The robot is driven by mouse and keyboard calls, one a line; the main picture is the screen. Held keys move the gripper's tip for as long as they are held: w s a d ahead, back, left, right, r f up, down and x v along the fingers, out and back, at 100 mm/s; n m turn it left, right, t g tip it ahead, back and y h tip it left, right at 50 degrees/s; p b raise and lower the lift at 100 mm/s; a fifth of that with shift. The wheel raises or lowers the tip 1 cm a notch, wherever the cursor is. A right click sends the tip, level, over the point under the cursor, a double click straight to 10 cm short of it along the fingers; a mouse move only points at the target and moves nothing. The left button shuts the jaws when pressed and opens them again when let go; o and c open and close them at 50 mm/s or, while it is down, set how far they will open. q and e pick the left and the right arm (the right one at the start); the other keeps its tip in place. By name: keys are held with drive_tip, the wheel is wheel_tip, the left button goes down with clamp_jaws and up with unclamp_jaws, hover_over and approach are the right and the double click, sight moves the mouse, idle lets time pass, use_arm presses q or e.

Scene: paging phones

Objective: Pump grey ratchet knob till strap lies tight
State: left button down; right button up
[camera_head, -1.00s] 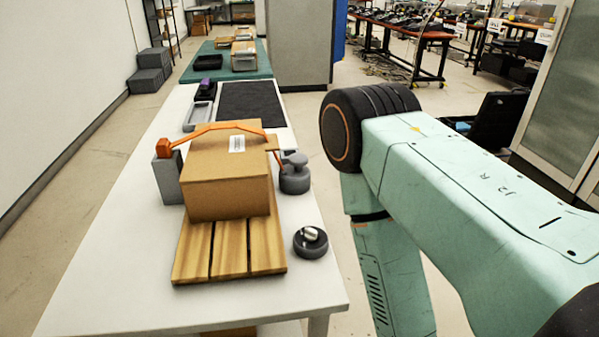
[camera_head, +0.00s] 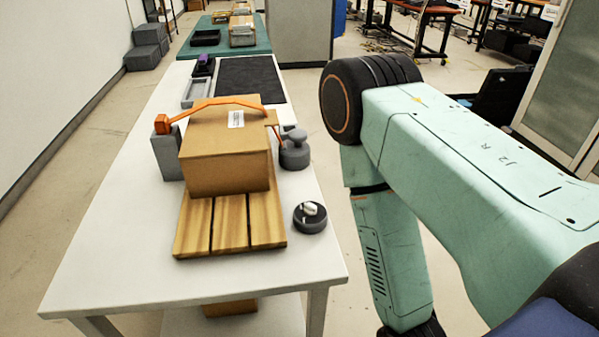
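An orange strap (camera_head: 215,101) arches over the top of a cardboard box (camera_head: 225,160), with a visible gap under it. The box sits on a slatted wooden pallet (camera_head: 231,224) on the white table. The strap's left end meets a grey block (camera_head: 166,156). Its right end runs down to a grey ratchet knob (camera_head: 295,149) on a round base, right of the box. A second dark round piece with a pale top (camera_head: 310,217) stands near the table's right edge. My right arm hangs right of the table; its gripper is out of view. My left gripper is not in view.
The white table (camera_head: 110,265) is bare at its front and left. A black mat (camera_head: 251,80) and a grey tray (camera_head: 196,92) lie behind the box. A teal table (camera_head: 222,39) stands farther back.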

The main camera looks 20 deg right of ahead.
clamp_jaws()
idle(1.4)
